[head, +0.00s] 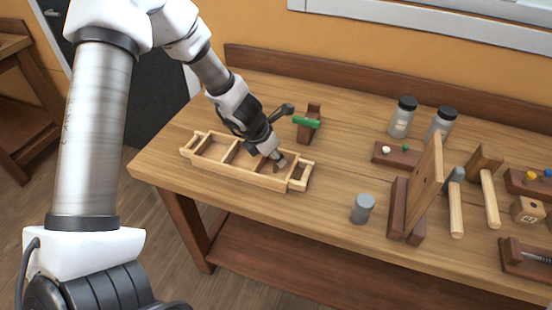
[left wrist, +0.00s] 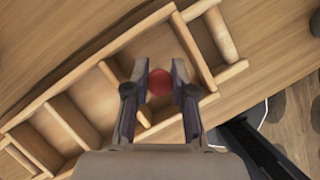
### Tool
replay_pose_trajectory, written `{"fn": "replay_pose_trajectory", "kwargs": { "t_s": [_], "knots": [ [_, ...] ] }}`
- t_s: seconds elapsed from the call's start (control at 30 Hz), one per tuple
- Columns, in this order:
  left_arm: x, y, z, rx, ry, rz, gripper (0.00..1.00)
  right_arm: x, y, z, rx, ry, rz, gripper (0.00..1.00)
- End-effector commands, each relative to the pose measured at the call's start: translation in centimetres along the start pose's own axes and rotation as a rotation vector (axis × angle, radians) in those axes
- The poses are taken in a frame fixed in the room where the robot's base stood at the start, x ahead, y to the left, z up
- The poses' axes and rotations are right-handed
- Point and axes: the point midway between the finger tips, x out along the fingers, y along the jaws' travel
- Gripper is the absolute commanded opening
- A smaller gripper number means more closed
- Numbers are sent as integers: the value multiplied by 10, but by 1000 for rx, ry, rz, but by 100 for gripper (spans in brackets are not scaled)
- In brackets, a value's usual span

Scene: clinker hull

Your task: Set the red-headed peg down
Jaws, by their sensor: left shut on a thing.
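The red-headed peg shows in the left wrist view as a round red head (left wrist: 160,82) between my left fingertips; its shaft is hidden below the head. My left gripper (head: 279,162) is shut on it, and the fingers also show in the left wrist view (left wrist: 159,92). The gripper points down over the end compartment of the light wooden tray (head: 256,178), at the tray's right in the head view. I cannot tell whether the peg touches the tray floor. My right gripper is not in view.
A brown stand with a green bar (head: 306,123) is behind the tray. A grey-lidded pot (head: 362,208) and an upright wooden board (head: 424,185) stand to the right. A small rack (head: 398,157) holds white- and green-headed pegs.

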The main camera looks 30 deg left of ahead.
Motion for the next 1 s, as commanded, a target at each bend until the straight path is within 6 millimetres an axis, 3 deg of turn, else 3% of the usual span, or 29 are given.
{"fn": "replay_pose_trajectory", "kwargs": {
  "t_s": [0.17,0.2,0.27,0.53,0.67,1.0],
  "knots": [
    [4,0,-2,-1,0,0,9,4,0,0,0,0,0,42],
    [4,0,-2,0,0,0,28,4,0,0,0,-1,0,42],
    [3,0,-1,-1,0,0,49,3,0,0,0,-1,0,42],
    [2,0,-1,-1,0,0,49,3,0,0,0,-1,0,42],
    [-8,0,3,-1,-1,0,49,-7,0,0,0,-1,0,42],
    [-94,0,5,-5,-2,-3,49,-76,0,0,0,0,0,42]
  ]
}}
